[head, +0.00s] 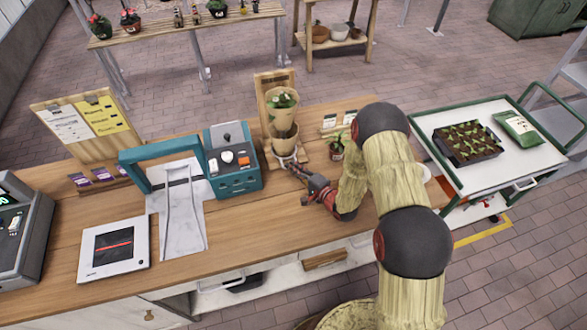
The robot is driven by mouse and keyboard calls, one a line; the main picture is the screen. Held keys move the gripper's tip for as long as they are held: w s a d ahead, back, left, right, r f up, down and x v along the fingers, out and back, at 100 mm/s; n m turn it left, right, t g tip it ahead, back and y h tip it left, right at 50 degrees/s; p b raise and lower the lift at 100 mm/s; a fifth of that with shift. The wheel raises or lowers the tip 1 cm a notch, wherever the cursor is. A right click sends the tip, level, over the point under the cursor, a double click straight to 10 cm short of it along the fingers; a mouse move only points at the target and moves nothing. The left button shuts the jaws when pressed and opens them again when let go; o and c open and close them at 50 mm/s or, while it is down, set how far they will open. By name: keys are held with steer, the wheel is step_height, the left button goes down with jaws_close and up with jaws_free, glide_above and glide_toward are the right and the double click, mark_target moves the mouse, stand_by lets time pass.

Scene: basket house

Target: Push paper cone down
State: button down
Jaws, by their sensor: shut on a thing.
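The tan paper cone (281,104) stands upright, with a green plant (284,99) showing in its open top. It is at a wooden stand (275,78) at the back of the counter. Below it is a tan, tapering cup-like part (284,145); I cannot tell whether this is the cone's lower part or a separate pot. My gripper (291,163) reaches in from the right, low at the foot of this part. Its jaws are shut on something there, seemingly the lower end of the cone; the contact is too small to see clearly.
A teal machine (232,160) stands close on the left, with a teal-framed device (160,150) beyond it. A small potted plant (336,146) and cards (338,120) are close on the right. The counter front (240,230) is clear. A cart (480,180) stands to the right.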

steer(key=shift+s+f, duration=0.15)
steer(key=shift+f, duration=0.15)
steer(key=c, duration=2.3)
jaws_free()
steer(key=o, duration=0.3)
steer(key=shift+v, duration=3.95)
steer(key=shift+d+r, duration=0.1)
